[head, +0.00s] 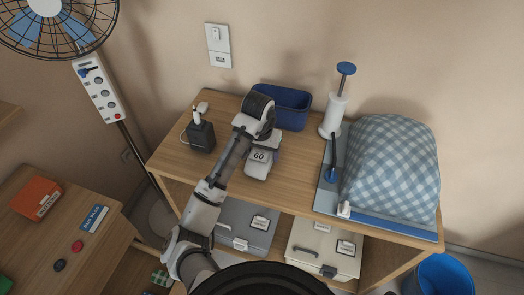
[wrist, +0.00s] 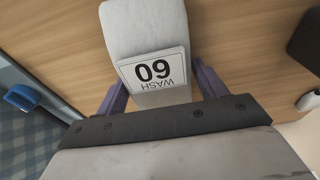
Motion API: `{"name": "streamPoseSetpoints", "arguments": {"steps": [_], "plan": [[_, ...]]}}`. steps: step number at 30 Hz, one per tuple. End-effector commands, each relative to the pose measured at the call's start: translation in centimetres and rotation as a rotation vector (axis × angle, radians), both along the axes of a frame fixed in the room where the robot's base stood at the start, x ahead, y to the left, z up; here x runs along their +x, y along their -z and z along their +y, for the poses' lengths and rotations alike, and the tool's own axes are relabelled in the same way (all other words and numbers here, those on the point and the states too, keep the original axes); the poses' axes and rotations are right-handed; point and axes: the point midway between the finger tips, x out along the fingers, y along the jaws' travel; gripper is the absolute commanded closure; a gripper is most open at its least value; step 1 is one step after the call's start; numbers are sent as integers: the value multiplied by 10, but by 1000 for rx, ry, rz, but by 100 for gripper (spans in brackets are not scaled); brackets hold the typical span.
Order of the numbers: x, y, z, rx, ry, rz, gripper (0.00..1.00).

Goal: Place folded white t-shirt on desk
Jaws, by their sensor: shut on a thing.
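The folded white t-shirt (head: 257,170) is a small off-white bundle with a tag reading "60". It is over the wooden desk top (head: 300,150), near its middle. In the wrist view the t-shirt (wrist: 145,22) fills the top middle, its tag reading "WASH 60" upside down. My gripper (wrist: 163,88) has its purple fingers on both sides of the t-shirt and is shut on it. In the head view my gripper (head: 262,140) is partly hidden by my wrist. I cannot tell whether the t-shirt touches the wood.
A black device (head: 201,137) stands left on the top. A blue checked bundle (head: 390,165) lies on the right. Grey (head: 240,228) and cream (head: 320,250) boxes sit below. Bare wood lies around the t-shirt.

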Motion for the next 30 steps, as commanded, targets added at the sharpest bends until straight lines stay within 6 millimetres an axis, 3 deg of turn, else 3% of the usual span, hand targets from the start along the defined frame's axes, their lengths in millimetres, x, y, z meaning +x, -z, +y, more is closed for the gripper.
{"name": "streamPoseSetpoints", "arguments": {"steps": [1,2,6,14,19,30], "plan": [[0,3,0,-1,0,0,56],[0,2,0,0,0,0,27],[0,2,0,0,0,0,8],[0,1,0,0,0,0,8],[0,-9,0,1,0,-3,8],[-10,-82,5,4,-1,-6,8]]}}
